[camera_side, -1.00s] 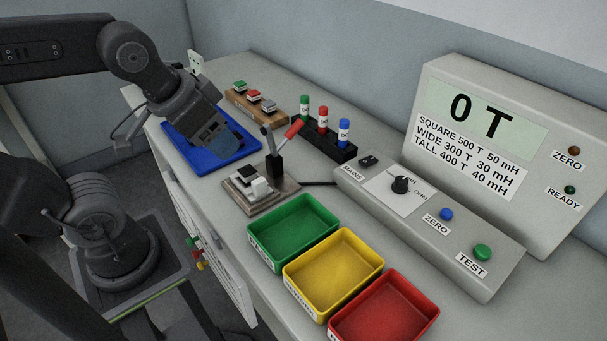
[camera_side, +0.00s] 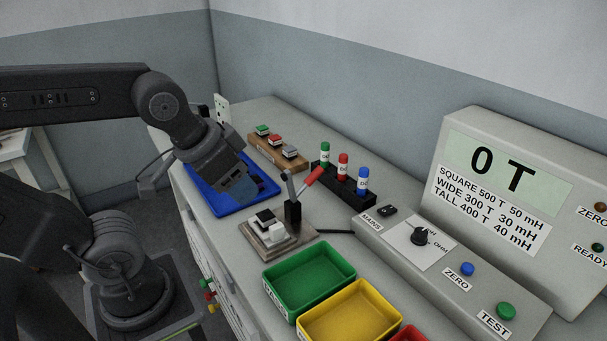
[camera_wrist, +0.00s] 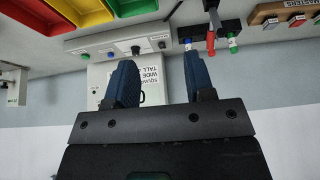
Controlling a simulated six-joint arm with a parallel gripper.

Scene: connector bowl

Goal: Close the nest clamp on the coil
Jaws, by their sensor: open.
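The nest clamp's red handle (camera_side: 313,177) slants up to the right from its black post (camera_side: 293,211), so the clamp looks raised. The post stands on a brown base (camera_side: 298,243). A black-and-white part, probably the coil in its nest (camera_side: 264,218), is on this base beside a white block (camera_side: 277,232). My gripper (camera_side: 256,188) is above the blue tray, left of the clamp and apart from it. In the wrist view my gripper (camera_wrist: 158,80) shows two spread blue fingers with nothing between them. The red handle (camera_wrist: 211,43) appears there beyond the right finger; the coil is not clear.
The blue tray (camera_side: 204,196) lies below my gripper. A rack (camera_side: 335,182) with green, red and blue-capped bottles stands close behind the clamp. A wooden block (camera_side: 269,151) holds several masters. Green (camera_side: 310,300) and yellow (camera_side: 350,335) bins and the tester (camera_side: 410,265) are in front and right.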

